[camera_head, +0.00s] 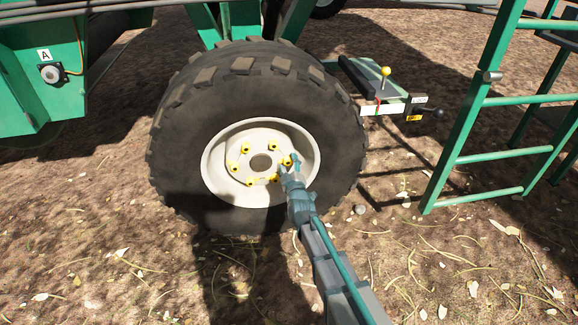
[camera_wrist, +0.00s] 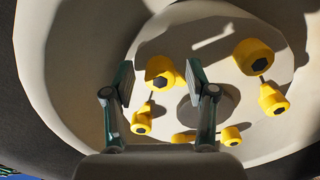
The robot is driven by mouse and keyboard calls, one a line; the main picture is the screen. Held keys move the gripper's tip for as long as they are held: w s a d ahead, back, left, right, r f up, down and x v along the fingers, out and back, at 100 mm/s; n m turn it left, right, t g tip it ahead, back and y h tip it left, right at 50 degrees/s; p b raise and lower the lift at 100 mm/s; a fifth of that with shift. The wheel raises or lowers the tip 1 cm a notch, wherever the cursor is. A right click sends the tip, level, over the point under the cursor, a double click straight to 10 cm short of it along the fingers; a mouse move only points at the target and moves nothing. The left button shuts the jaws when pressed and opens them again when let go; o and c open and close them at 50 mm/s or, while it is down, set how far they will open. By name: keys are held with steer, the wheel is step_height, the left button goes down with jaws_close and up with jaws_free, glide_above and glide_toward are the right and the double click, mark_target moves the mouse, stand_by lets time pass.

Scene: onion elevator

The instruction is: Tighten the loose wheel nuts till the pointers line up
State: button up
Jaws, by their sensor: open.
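The wheel (camera_head: 260,205) has a pale rim with a ring of yellow-capped nuts around its hub. In the head view my gripper (camera_head: 290,166) reaches the right side of this ring and partly hides the nuts there. In the wrist view my gripper (camera_wrist: 161,74) is open, with one yellow-capped nut (camera_wrist: 160,70) showing between its fingertips; I cannot tell how deep they reach or whether they touch it. Other capped nuts show at upper right (camera_wrist: 254,56), right (camera_wrist: 272,99) and lower left (camera_wrist: 141,120). Which way each pointer faces is unclear.
The hub hole (camera_wrist: 215,103) is partly hidden behind the right finger. The deep rim wall (camera_wrist: 80,60) surrounds my gripper. A green ladder (camera_head: 460,120) stands at right, and a hitch bar with a yellow knob (camera_head: 385,71) is behind the wheel. Open dirt lies in front.

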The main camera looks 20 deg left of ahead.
steer(key=shift+c, duration=0.2)
jaws_close()
steer(key=shift+m, duration=0.4)
steer(key=m, duration=0.2)
steer(key=shift+m+p, duration=0.3)
steer(key=m, duration=0.3)
steer(key=shift+a+m, duration=0.1)
steer(key=shift+m, duration=0.3)
steer(key=m+b, duration=0.1)
steer(key=m, duration=0.2)
steer(key=shift+f, duration=0.1)
steer(key=shift+s+a+m+b, duration=0.15)
steer(key=shift+m+b, duration=0.55)
steer(key=shift+m, duration=1.4)
